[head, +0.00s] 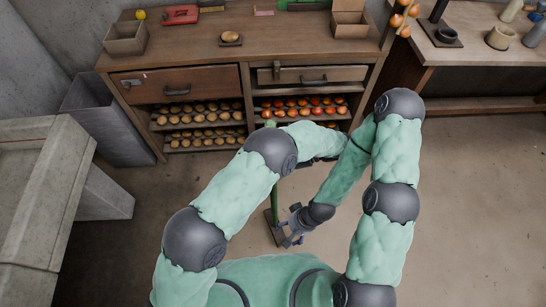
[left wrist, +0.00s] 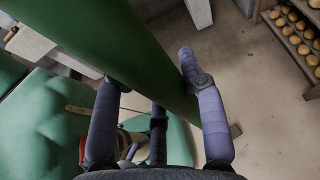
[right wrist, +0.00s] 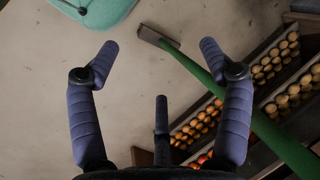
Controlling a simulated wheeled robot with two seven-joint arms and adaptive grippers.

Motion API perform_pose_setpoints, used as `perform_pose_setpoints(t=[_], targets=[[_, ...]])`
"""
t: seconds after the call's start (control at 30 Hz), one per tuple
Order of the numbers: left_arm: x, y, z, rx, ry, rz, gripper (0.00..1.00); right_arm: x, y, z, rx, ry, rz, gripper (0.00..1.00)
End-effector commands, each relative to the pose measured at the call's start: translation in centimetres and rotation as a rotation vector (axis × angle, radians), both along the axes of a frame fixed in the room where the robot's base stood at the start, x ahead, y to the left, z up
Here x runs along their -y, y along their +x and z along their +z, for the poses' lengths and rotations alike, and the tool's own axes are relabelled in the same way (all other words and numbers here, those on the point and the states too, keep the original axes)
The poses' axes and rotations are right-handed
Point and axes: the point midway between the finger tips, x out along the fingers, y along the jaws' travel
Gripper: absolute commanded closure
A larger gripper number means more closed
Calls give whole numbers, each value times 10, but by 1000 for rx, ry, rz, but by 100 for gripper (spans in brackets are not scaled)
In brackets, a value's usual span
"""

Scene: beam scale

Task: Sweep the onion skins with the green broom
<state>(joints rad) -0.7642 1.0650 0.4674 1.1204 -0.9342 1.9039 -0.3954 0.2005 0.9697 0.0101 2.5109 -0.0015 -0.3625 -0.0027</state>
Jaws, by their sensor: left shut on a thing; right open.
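The green broom stands with its green handle (head: 275,190) near upright and its brown head (head: 271,228) on the floor. My left gripper (left wrist: 147,72) is shut on the green handle (left wrist: 130,35), which crosses the left wrist view. In the head view my left forearm mostly hides this gripper. My right gripper (head: 291,226) is open and empty, low beside the broom head in the head view. In the right wrist view the right gripper (right wrist: 152,58) has spread fingers, with the broom head (right wrist: 158,38) beyond them and the handle (right wrist: 205,77) running to the lower right. I cannot make out onion skins.
A wooden workbench (head: 180,52) stands at the back, with several potatoes (head: 200,120) and red onions (head: 300,105) on its lower shelves. A grey bin (head: 105,125) and concrete block (head: 40,190) are at left. The floor (head: 470,200) is clear at right.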

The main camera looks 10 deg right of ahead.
Motion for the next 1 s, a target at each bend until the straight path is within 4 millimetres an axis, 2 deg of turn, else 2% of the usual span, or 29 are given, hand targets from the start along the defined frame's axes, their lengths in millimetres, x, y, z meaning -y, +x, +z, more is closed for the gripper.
perform_pose_setpoints(t=[0.03, 0.27, 1.0], targets=[[-3, -7, 2, -10, 21, -18, 100, 1, 9, 5, 15, -4, -6, 21], [-25, -13, 1, -15, 24, -17, 100, 3, 14, 18, 25, -6, -10, 21], [-93, -27, 1, -15, 21, -9, 100, 3, 10, 49, 18, -5, -11, 21]])
